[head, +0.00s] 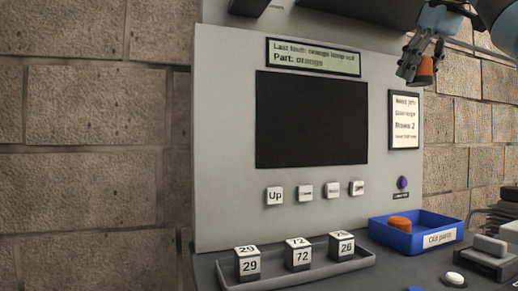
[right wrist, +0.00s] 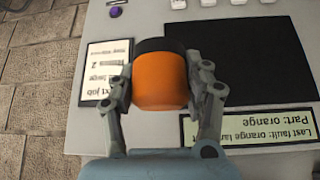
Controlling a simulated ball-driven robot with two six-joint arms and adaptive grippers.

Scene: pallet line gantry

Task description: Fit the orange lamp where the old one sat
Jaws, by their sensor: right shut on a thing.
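My right gripper (head: 420,64) is high at the upper right of the head view, in front of the panel's right edge. It is shut on an orange lamp (right wrist: 161,80) with a dark base. The lamp also shows in the head view (head: 426,70), partly behind the fingers. In the right wrist view the fingers grip it from both sides, with its dark end away from the palm. Another orange piece (head: 400,222) lies in the blue "Old parts" tray (head: 440,239). No empty lamp socket can be made out. My left gripper is not in view.
The grey panel (head: 225,150) carries a dark screen (head: 311,119), a sign reading "Part: orange" (head: 313,58), several white buttons (head: 274,195), a purple button (head: 402,183) and a job card (head: 405,119). A grey tray (head: 330,268) with numbered blocks stands below.

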